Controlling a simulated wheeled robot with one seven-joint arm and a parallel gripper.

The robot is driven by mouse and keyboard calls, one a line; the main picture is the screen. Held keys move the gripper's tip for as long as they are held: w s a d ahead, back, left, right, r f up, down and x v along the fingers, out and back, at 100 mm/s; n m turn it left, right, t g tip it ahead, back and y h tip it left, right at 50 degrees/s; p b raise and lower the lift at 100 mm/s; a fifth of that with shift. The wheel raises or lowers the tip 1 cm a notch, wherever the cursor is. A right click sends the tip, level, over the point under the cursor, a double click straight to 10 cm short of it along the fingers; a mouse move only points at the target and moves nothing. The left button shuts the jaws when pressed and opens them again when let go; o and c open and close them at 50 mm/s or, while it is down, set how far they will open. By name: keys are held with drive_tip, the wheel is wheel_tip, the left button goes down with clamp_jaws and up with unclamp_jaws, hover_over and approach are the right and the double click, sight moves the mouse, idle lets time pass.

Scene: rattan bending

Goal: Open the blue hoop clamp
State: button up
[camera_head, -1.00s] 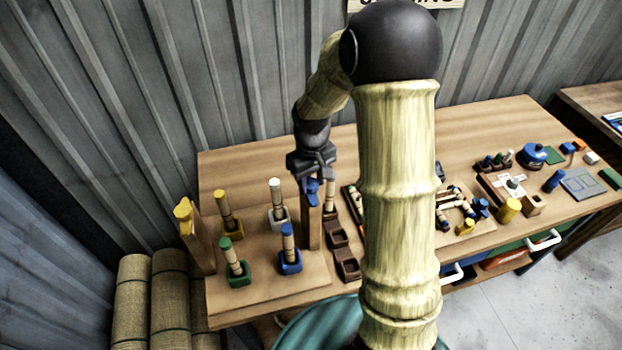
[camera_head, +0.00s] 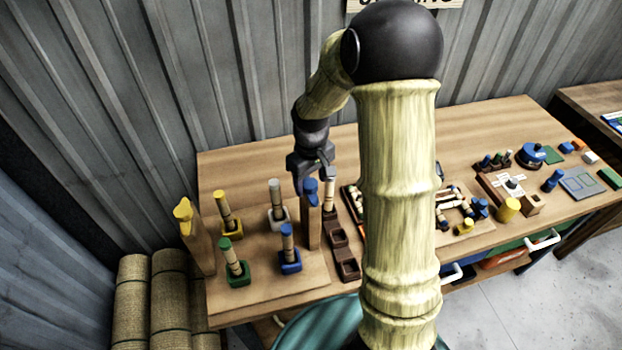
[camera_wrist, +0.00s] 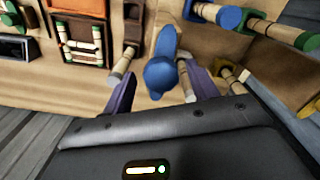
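The blue hoop clamp (camera_head: 311,190) sits on top of an upright wooden post near the middle of the workbench. In the wrist view its rounded blue end (camera_wrist: 160,74) lies between my two fingers, with a narrower blue part running up the picture. My gripper (camera_head: 312,180) is just behind and above the clamp in the head view. In the wrist view its purple fingers are spread apart, one on each side of the clamp. I see no firm grip on it. I cannot tell whether either finger touches it.
A yellow clamp (camera_head: 183,211) tops another post at the left. Yellow, white, green and blue sockets with rattan pegs stand between the posts. A row of brown trays (camera_head: 345,268) lies right of the blue clamp's post. My arm hides part of the bench.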

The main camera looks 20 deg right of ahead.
wheel_tip(320, 180, up, 17)
drive_tip(key=b, duration=0.3)
drive_tip(key=shift+r, duration=0.2)
idle(0.4)
drive_tip(key=m+t, duration=0.1)
drive_tip(key=m, duration=0.1)
approach(311, 184)
drive_tip(key=s, duration=0.5)
drive_tip(key=s+f+m+t, duration=0.1)
drive_tip(key=s+f+m, duration=0.1)
drive_tip(key=s+f, duration=0.4)
drive_tip(key=shift+s+m+t, duration=0.3)
drive_tip(key=shift+s, duration=0.75)
drive_tip(key=shift+a, duration=0.1)
